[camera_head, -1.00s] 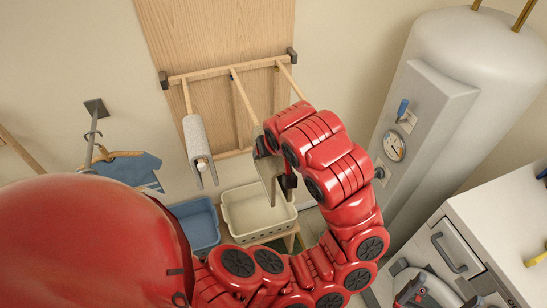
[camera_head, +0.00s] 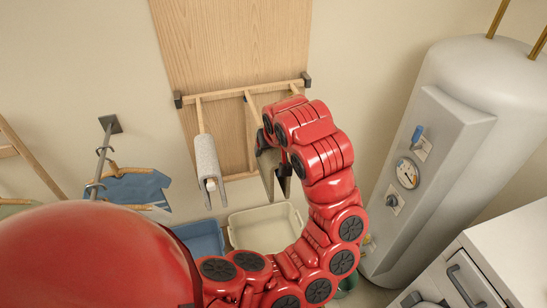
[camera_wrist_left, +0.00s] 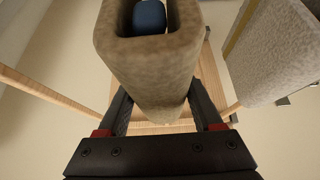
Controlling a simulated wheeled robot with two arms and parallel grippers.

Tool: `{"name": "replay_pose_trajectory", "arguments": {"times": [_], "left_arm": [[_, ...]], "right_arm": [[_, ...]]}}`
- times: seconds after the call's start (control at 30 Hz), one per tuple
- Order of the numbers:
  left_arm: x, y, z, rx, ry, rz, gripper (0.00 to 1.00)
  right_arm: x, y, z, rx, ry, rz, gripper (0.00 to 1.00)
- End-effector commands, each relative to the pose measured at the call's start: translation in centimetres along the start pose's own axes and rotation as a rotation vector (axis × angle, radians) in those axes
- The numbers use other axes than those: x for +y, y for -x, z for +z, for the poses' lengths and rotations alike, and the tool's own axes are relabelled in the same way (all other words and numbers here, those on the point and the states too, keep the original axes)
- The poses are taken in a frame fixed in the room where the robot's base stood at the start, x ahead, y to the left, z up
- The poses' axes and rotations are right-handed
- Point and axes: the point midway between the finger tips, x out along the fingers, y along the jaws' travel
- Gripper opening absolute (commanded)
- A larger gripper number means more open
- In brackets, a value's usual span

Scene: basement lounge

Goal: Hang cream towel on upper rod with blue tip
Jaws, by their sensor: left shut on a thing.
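The cream towel (camera_head: 268,168) hangs folded at my left gripper (camera_head: 278,172), just right of the grey towel, in the head view. In the left wrist view the cream towel (camera_wrist_left: 155,70) sits between the two dark fingers of my left gripper (camera_wrist_left: 162,112), which is shut on it. A blue tip (camera_wrist_left: 150,16) shows inside the hollow of the towel's fold, with towel on its sides. The middle rod (camera_head: 250,108) runs from the wooden rack toward the towel; its front end is hidden. My right gripper is not in view.
A grey towel (camera_head: 207,160) hangs on the left rod, close beside. The wooden rack (camera_head: 225,92) is on a wood wall panel. A blue bin (camera_head: 203,240) and a cream bin (camera_head: 265,228) stand below. A white tank (camera_head: 440,130) stands at right.

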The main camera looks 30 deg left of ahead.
Motion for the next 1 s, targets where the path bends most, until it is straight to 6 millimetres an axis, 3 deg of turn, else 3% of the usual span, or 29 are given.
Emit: {"name": "replay_pose_trajectory", "arguments": {"times": [0.63, 1.0], "left_arm": [[-0.1, -3.0, -4.8, 0.001, 0.001, -0.001, 0.03], [0.0, -4.2, -3.9, 0.000, 0.000, 0.001, 0.03]], "right_arm": [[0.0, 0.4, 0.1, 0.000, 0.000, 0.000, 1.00], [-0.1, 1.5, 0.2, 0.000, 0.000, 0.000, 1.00]]}}
